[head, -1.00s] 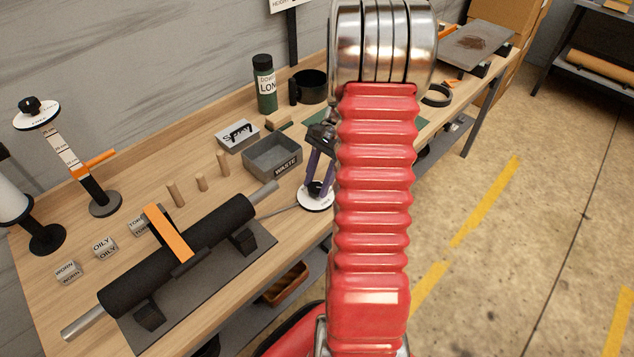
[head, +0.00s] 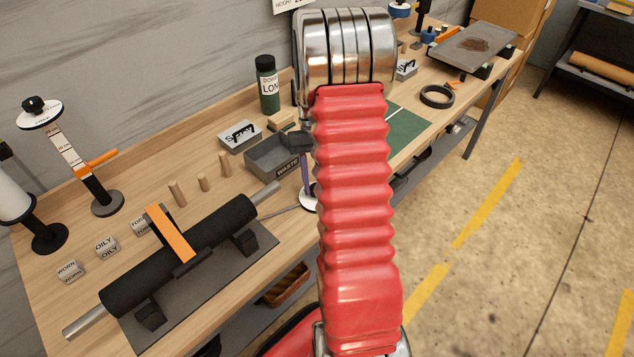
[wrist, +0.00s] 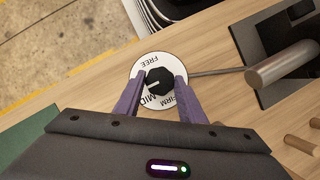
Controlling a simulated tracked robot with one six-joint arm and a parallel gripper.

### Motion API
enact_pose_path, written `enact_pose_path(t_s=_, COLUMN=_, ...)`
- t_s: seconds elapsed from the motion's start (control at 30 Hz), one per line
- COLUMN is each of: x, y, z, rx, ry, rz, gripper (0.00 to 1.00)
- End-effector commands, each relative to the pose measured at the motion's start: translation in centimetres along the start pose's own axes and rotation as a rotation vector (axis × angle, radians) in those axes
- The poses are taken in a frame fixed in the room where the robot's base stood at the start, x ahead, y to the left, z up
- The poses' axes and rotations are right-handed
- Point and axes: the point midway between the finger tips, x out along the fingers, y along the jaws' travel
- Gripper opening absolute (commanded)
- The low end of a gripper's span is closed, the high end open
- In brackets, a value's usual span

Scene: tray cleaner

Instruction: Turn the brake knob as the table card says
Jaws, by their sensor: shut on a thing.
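The brake knob (wrist: 160,76) is a small black knob with a white pointer line, on a round white dial (wrist: 142,66). The dial carries the words FREE, MID and FIRM. The pointer faces left in the wrist view, on the side of FREE and MID; its exact setting is hard to tell. My gripper (wrist: 157,86) has its purple fingers shut on the knob, one on each side. In the head view my arm hides the knob, and only the dial's left edge (head: 307,198) and part of a finger show. I cannot make out a readable table card with the setting.
A thin rod runs from the dial to a black roller (head: 180,255) on a grey plate, with an orange strip across it. The grey WASTE bin (head: 262,166) and wooden pegs stand close behind. A green mat (head: 408,134) lies right of my arm.

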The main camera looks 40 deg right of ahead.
Motion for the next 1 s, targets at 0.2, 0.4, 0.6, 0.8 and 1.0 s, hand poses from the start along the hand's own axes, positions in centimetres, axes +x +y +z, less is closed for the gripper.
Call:
enact_pose_path(t_s=0.2, x=-0.18, y=-0.23, z=-0.17, rx=-0.189, ry=0.008, rz=0.080, gripper=0.14)
enact_pose_path(t_s=0.4, x=-0.19, y=-0.35, z=-0.13, rx=-0.339, ry=0.008, rz=0.143, gripper=0.14)
enact_pose_path(t_s=0.6, x=-0.16, y=-0.41, z=-0.11, rx=-0.439, ry=0.009, rz=0.184, gripper=0.14)
enact_pose_path(t_s=0.8, x=-0.17, y=-0.44, z=-0.11, rx=-0.488, ry=0.008, rz=0.205, gripper=0.14)
enact_pose_path(t_s=1.0, x=-0.17, y=-0.46, z=-0.11, rx=-0.499, ry=0.009, rz=0.209, gripper=0.14)
